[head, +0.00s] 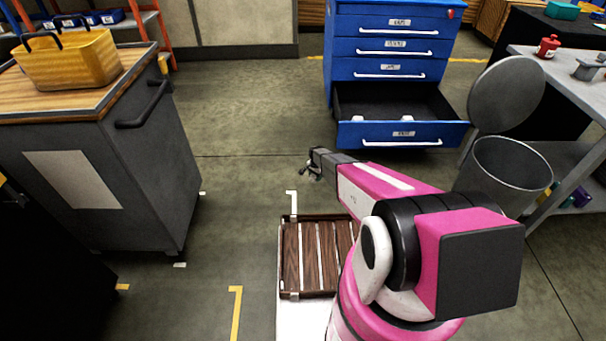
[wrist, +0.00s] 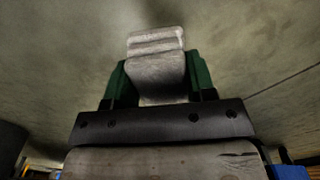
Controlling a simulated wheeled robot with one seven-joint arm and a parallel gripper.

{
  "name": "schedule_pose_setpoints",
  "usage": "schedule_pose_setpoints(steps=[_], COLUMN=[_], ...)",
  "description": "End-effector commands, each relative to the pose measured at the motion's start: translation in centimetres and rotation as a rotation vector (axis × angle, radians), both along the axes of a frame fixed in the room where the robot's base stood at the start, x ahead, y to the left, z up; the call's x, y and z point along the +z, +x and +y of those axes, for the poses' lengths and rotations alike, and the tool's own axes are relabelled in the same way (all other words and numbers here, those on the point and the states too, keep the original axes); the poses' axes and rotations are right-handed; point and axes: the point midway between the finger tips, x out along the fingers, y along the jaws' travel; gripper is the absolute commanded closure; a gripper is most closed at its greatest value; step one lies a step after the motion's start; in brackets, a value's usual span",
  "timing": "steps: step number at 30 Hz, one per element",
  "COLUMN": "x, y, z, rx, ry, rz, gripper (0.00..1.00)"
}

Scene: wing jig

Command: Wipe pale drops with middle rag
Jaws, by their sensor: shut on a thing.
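In the wrist view my gripper (wrist: 157,78) has its green fingers shut on a pale grey, folded piece that looks like a rag (wrist: 155,42). In the head view my gripper (head: 314,164) is above the bare floor, in front of the blue cabinet and apart from it; the held piece is too small to make out there. Two small whitish pieces, perhaps rags, lie in the open bottom drawer (head: 403,133), one left (head: 358,119) and one right (head: 407,118), with a gap between. I cannot make out any pale drops.
The blue cabinet (head: 396,47) stands at the back. A grey bin (head: 505,175) with its lid raised and a workbench (head: 575,75) with a red can (head: 547,46) are at right. A cart (head: 150,165) with a yellow basket (head: 70,62) is at left. Floor between is clear.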

Motion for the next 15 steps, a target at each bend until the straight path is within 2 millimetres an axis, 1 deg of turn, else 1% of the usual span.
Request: schedule_pose_setpoints(steps=[1,6,9,15], x=[0.6,1.8,2.1,2.1], y=[-0.2,-0.4,-0.4,-0.4], z=[-0.2,-0.6,-0.7,-0.8], rx=[0.0,0.002,0.003,0.003], ry=[0.0,0.0,0.0,0.0], rz=[0.0,0.0,0.0,0.0], gripper=[0.72,0.72,0.72,0.72])
